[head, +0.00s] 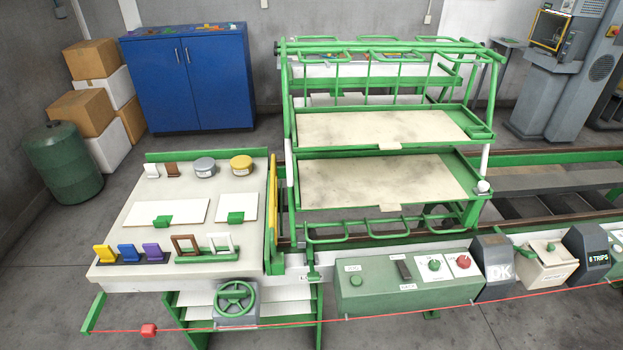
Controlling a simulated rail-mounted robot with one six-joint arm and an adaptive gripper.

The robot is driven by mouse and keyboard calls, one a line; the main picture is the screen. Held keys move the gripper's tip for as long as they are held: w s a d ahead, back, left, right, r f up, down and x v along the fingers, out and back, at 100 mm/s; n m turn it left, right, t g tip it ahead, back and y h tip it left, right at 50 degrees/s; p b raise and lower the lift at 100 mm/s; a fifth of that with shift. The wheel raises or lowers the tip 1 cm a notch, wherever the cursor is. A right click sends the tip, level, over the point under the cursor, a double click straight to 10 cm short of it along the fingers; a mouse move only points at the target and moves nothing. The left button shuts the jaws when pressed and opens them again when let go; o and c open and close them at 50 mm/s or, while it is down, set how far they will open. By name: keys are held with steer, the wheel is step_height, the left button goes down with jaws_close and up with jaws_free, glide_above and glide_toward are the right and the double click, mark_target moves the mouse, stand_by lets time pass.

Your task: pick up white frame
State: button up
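A small white frame (231,244) stands upright at the right end of a green holder (207,256) near the front right of the white worktable. A brown frame (186,245) stands just to its left in the same holder. A separate white piece (151,170) stands at the back left of the table beside a brown piece (172,169). My gripper does not show in the head view.
Yellow, blue and purple pieces (129,253) stand left of the frames. White boards (168,212) with green blocks and two round tins (204,167) lie behind. A green rack (388,165) and control panel (408,286) stand to the right.

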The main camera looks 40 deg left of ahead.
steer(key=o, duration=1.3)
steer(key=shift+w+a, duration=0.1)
